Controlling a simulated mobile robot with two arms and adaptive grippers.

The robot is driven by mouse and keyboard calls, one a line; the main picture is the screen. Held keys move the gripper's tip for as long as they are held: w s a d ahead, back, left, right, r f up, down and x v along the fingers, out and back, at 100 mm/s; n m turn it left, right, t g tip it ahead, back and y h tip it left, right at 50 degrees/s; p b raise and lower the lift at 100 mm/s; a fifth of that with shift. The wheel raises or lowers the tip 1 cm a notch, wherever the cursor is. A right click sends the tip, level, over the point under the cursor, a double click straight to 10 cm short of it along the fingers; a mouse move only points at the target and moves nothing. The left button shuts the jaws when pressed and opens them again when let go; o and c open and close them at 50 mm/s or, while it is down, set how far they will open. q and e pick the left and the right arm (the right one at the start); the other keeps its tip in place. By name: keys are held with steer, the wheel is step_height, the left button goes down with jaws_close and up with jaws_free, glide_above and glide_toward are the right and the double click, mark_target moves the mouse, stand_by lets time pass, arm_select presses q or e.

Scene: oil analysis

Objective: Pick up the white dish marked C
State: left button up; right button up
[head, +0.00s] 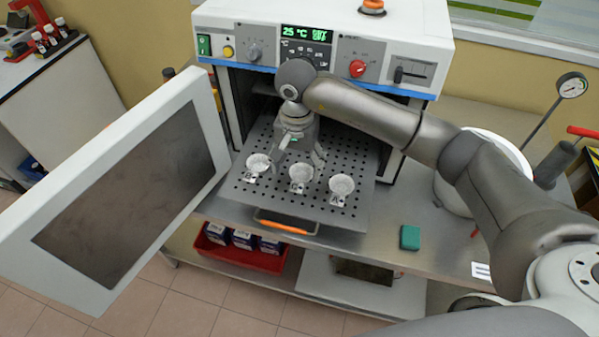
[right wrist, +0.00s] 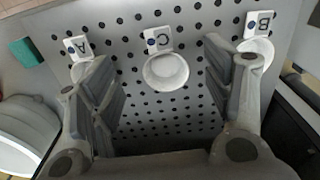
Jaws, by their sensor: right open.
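The white dish marked C (right wrist: 166,72) is the middle of three dishes on a perforated tray (head: 250,205). Its tag with the letter C shows in the right wrist view (right wrist: 157,40); in the head view the dish is the middle one (head: 300,174). My right gripper (head: 299,156) is open and empty, pointing down over the tray just behind the dishes. In the right wrist view dish C lies between its two spread fingers, apart from both. My left gripper is not in view.
Dish A (right wrist: 80,70) and dish B (right wrist: 262,48) flank dish C, each partly behind a finger in the wrist view. The oven door (head: 130,190) stands open at left. The oven body (head: 330,35) rises behind. A green block (head: 410,237) lies on the bench.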

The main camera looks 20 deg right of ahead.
mark_target(298, 182)
steer(key=shift+f, duration=0.9)
steer(key=shift+w+f+p, duration=0.1)
steer(key=shift+f+p, duration=0.15)
steer(key=shift+p, duration=0.05)
step_height(298, 182, down, 4)
steer(key=p, duration=0.3)
steer(key=shift+d+f, duration=0.15)
steer(key=shift+f, duration=0.1)
steer(key=shift+w+f, duration=0.1)
steer(key=shift+f, duration=0.2)
steer(key=shift+c, duration=0.7)
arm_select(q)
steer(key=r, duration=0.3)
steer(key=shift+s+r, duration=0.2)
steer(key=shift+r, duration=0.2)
arm_select(e)
steer(key=c, duration=0.9)
